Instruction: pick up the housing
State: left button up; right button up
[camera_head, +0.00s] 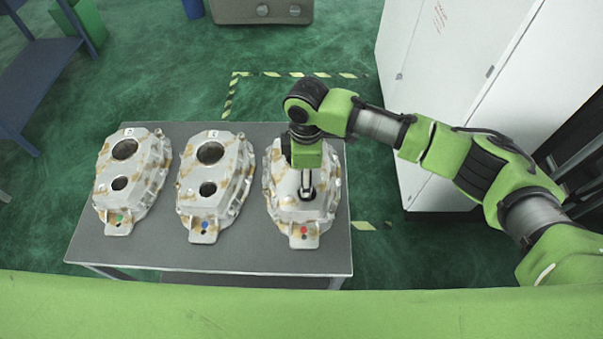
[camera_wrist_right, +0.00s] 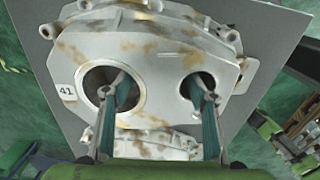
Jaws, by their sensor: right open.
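Three pale cast housings with rusty brown stains lie in a row on a grey table: one at left (camera_head: 131,176) with a green dot, one in the middle (camera_head: 214,180) with a blue dot, one at right (camera_head: 318,213) with a red dot. My right gripper (camera_head: 307,192) is over the right housing, and the arm hides part of it. In the wrist view, a housing (camera_wrist_right: 150,62) marked 41 has two round holes. The open fingers of my right gripper (camera_wrist_right: 161,92) overlap these holes; I cannot tell whether the tips are inside. My left gripper is not in view.
The grey table (camera_head: 255,258) has a bare strip along its front edge. A tall white cabinet (camera_head: 455,60) stands to the right, behind my right arm. A grey box (camera_head: 262,12) is at the back, and yellow-black floor tape (camera_head: 300,75) runs behind the table.

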grip_shut()
jog(key=shift+w+a+r, duration=0.1)
jog(key=shift+r, duration=0.05)
